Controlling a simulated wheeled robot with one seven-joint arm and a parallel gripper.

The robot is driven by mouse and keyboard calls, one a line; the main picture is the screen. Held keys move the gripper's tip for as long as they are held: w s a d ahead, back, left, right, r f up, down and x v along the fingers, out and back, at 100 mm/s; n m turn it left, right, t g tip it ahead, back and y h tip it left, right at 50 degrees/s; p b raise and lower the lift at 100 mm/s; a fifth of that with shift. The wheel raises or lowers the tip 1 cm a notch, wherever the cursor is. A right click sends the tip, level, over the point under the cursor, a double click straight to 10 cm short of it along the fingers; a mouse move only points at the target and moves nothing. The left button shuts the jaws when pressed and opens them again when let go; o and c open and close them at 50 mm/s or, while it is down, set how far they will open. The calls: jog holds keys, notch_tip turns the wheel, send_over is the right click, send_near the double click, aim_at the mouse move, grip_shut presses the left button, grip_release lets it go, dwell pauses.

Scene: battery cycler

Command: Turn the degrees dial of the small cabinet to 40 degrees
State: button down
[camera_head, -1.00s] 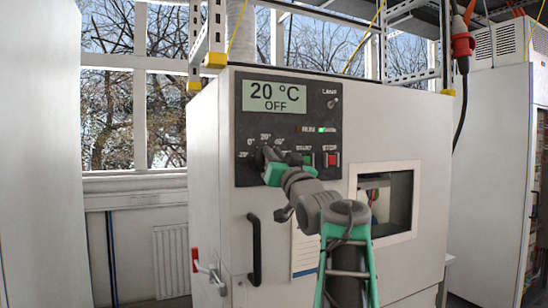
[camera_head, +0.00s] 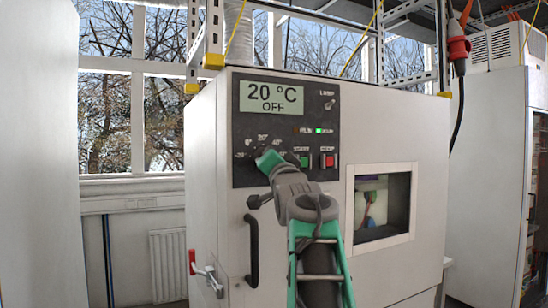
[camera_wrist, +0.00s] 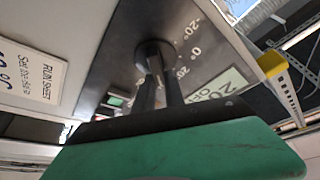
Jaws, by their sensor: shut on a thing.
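The small cabinet (camera_head: 300,255) is a white box with a dark control panel (camera_head: 315,112) at its upper front. Its display (camera_head: 271,97) reads 20 °C and OFF. The degrees dial (camera_wrist: 153,50) is a dark round knob with white marks around it, including -20°, 0° and 20°. In the head view the dial is mostly hidden behind my gripper (camera_head: 264,156), and 40° is printed at its upper right. In the wrist view my gripper's two dark fingers (camera_wrist: 159,75) are shut on the dial. The dial's pointer is hidden, so its exact setting cannot be read.
A green START button (camera_head: 304,160) and a red STOP button (camera_head: 327,160) sit close right of the dial. A lamp switch (camera_head: 329,104) is above. A black door handle (camera_head: 252,250) and a red-tipped latch (camera_head: 193,262) lie lower left.

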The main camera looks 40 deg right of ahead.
dwell(0.3)
jog(key=c, duration=1.4)
grip_release()
jog(key=b+v, duration=0.3)
jog(key=v, duration=0.4)
jog(key=shift+s+a, duration=0.25)
jog(key=shift+s, duration=0.1)
jog(key=shift+f, duration=0.1)
